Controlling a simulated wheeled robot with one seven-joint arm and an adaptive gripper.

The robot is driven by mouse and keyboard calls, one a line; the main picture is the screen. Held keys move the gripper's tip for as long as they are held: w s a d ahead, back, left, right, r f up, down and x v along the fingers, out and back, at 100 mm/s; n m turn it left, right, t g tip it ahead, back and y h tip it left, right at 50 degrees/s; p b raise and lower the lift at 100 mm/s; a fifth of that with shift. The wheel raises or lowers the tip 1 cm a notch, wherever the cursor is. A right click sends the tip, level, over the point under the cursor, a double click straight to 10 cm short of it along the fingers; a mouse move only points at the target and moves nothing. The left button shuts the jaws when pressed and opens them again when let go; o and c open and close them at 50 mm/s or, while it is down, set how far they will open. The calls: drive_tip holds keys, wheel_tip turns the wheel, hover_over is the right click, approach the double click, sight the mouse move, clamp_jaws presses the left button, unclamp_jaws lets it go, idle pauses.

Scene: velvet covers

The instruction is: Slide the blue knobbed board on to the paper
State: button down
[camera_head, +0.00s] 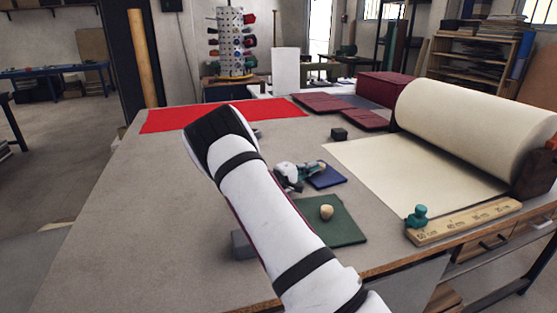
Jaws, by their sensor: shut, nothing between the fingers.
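The blue knobbed board (328,179) lies flat on the grey table, left of the paper and apart from it. Its pale knob shows only in part behind my fingers. The cream paper (400,165) is a sheet unrolled flat from a big roll at the right. My gripper (313,169) is low over the blue board's left and back part, close beside the knob; its fingers look closed and empty. I cannot tell whether they touch the knob. My forearm hides the table to the left.
A green board (345,232) with a wooden knob lies in front of the blue board. A wooden ruler (465,221) with a teal knob lies along the paper's front edge. A dark block (339,134) sits behind. Red cloth (170,119) and maroon covers (322,103) lie at the back.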

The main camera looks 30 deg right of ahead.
sight(321, 176)
drive_tip(key=s+d+p, duration=0.1)
drive_tip(key=s+d, duration=0.1)
drive_tip(key=shift+s+d, duration=0.3)
drive_tip(key=shift+d, duration=0.05)
drive_tip(key=shift+w, duration=0.1)
